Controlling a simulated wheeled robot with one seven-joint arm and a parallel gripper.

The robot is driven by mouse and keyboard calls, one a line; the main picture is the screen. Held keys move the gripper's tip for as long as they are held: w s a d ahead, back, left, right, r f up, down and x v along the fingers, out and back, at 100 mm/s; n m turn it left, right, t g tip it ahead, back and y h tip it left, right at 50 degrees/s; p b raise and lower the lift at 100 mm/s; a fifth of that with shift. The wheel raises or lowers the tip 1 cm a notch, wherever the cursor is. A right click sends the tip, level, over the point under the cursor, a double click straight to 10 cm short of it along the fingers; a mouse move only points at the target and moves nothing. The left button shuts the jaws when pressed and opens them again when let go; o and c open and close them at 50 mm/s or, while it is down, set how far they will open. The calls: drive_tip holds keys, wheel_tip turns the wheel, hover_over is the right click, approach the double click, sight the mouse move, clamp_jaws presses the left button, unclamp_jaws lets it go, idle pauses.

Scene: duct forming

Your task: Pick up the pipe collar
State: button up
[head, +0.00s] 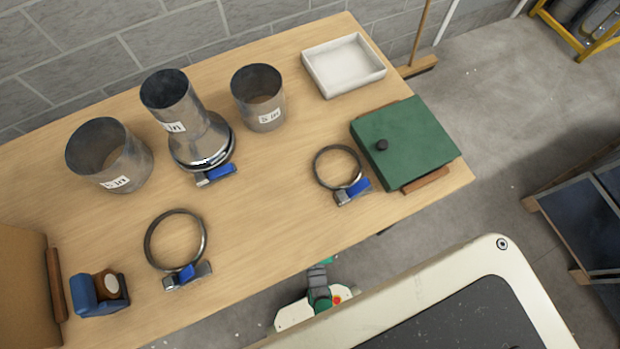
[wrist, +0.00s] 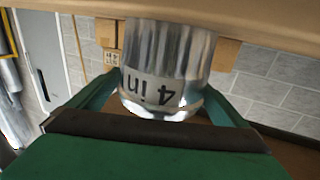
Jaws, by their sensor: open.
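Two loose metal ring collars with blue latches lie flat on the wooden table, one at the front left (head: 187,273) and one toward the right (head: 357,188). A third collar (head: 217,174) sits around the foot of the stacked metal pipe (head: 170,97) at the back. My gripper (wrist: 160,78) is open, with green fingers at both sides of the wrist view. A pipe marked "4 in" (wrist: 185,65) shows upside down between them; I cannot tell how far away it is. No loose collar shows in the wrist view. The fingertips are not clear in the head view.
Short metal tubes stand at the back left (head: 132,165) and back middle (head: 262,115). A white tray (head: 318,82) and a green box (head: 405,143) are at the right. A blue tool (head: 88,295) lies front left. The table's centre is clear.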

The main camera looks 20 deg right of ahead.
drive_tip(key=x, duration=0.2)
drive_tip(key=shift+w, duration=0.4)
drive_tip(key=c, duration=1.1)
drive_tip(key=shift+s+r, duration=0.1)
drive_tip(key=shift+r, duration=0.15)
drive_tip(key=shift+c, duration=0.2)
